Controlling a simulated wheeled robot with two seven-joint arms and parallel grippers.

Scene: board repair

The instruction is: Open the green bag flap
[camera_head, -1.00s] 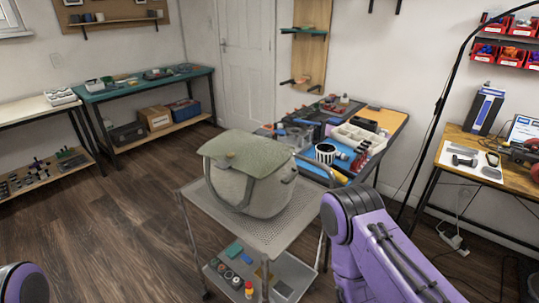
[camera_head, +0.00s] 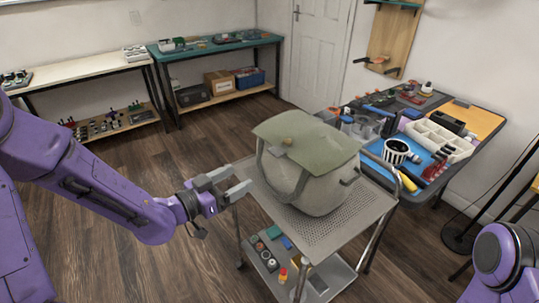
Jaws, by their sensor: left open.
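The green bag (camera_head: 325,181) stands upright on the top shelf of a grey metal cart (camera_head: 310,234). A strap or handle loop hangs down the bag's front side. My left gripper (camera_head: 238,184) is open and empty, just left of the bag at the cart's left edge, apart from the flap and lower than it. Of my right arm (camera_head: 497,250) only a purple link shows at the lower right; its gripper is out of view.
The cart's lower shelf (camera_head: 318,286) holds several small items. Behind the cart on the right, a workbench (camera_head: 483,125) carries a striped mug (camera_head: 396,152), a white organiser tray (camera_head: 440,139) and tools. A teal-topped bench (camera_head: 215,47) stands at the back. The floor left of the cart is clear.

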